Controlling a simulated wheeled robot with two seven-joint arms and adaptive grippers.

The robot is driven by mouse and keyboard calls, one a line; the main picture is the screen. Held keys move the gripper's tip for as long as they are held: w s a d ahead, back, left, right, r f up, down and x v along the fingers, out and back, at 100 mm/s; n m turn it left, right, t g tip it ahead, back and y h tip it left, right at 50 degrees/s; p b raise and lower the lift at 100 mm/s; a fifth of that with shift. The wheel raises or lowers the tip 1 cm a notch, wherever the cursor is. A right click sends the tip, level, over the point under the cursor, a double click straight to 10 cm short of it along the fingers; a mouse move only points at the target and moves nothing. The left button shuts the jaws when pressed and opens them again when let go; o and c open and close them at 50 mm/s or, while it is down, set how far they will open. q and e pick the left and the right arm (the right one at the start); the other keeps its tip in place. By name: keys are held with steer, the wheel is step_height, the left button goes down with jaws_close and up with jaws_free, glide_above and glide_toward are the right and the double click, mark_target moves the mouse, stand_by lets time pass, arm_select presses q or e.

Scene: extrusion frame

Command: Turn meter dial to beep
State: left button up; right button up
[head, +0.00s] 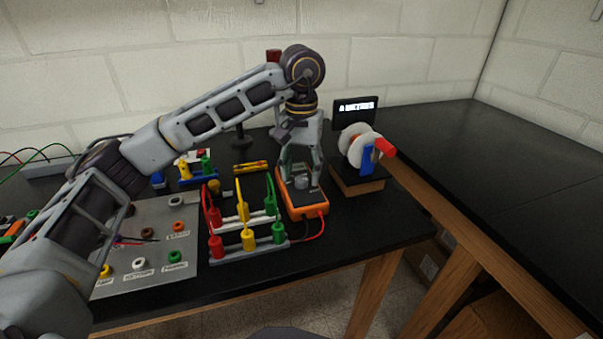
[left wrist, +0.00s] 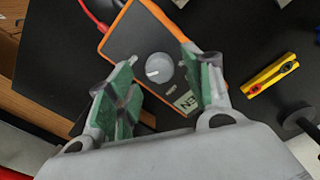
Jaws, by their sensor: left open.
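The orange-edged meter (head: 310,205) lies on the black bench, with a grey round dial (head: 301,183) on its dark face. In the left wrist view the meter (left wrist: 117,45) is tilted in the picture, and its dial (left wrist: 159,68) has a pale pointer mark. The lower part of its screen (left wrist: 187,101) shows part of some lettering. My left gripper (head: 300,170) points down over the meter. In the left wrist view its green-padded fingers (left wrist: 165,78) are open, one on each side of the dial and apart from it. My right gripper is not in view.
A rack of red, yellow and green plugs (head: 247,241) stands close left of the meter. A spool device (head: 358,185) with a lit display stands to the right. A grey terminal panel (head: 150,245) lies farther left. A yellow tool (left wrist: 270,78) lies near the meter. The right bench is clear.

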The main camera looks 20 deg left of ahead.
arm_select(q)
step_height(320, 180, up, 10)
steer(key=shift+r, duration=0.2)
stand_by(0.8)
stand_by(0.4)
step_height(320, 180, up, 11)
steer(key=p, duration=1.1)
glide_above(302, 178)
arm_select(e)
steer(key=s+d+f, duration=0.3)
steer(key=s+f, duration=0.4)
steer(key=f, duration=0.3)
arm_select(q)
step_height(302, 178, up, 11)
steer(key=p, duration=1.1)
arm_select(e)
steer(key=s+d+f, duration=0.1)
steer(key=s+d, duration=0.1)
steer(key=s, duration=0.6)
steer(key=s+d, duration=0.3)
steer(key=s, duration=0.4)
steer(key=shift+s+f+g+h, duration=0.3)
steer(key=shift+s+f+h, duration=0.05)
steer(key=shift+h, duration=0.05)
